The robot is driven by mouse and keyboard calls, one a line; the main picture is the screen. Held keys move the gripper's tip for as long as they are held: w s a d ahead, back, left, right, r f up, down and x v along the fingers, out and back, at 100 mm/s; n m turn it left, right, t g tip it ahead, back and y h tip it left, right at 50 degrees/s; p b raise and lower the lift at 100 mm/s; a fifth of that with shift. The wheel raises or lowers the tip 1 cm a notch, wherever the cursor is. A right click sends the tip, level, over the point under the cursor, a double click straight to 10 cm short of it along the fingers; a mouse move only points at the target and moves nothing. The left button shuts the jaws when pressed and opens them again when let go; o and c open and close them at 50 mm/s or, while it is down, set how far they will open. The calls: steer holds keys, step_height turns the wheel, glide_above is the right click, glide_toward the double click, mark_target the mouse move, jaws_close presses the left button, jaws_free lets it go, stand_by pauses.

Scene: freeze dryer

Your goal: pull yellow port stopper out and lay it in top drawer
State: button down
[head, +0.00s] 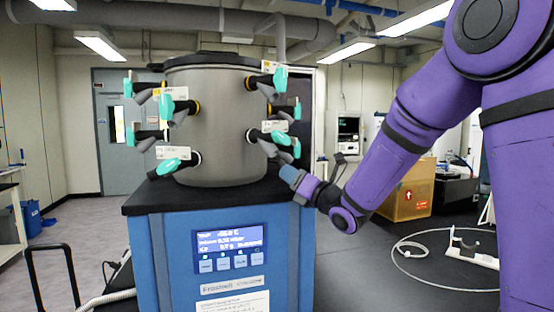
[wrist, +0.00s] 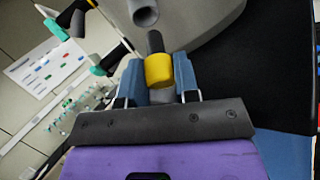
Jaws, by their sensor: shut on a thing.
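The yellow port stopper (wrist: 158,71) sits between the blue fingers of my gripper (wrist: 158,66) in the wrist view, with its dark stem pointing away from me. A grey port (wrist: 145,13) with an open round mouth lies just beyond the stem. The stem looks out of the port, but I cannot tell whether they touch. In the head view my gripper (head: 290,174) is at the right side of the grey drum (head: 215,120), above the cabinet's right edge. The stopper is hidden there. No drawer is recognisable.
Several teal-handled valves (head: 172,165) stick out around the drum. The drum stands on a black top (head: 150,201) over a blue cabinet (head: 163,260). A cardboard box (head: 405,205) and a white hose (head: 425,281) lie on the floor to the right.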

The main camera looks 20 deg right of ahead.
steer(key=shift+s+d+f, duration=0.25)
steer(key=shift+s+f, duration=0.15)
steer(key=shift+w+a+r, duration=0.3)
steer(key=shift+w+r, duration=0.2)
steer(key=shift+r, duration=0.05)
stand_by(1.0)
steer(key=shift+s+d, duration=0.1)
steer(key=shift+s, duration=0.05)
steer(key=s+d, duration=0.2)
steer(key=s, duration=0.1)
steer(key=shift+s, duration=0.3)
stand_by(0.6)
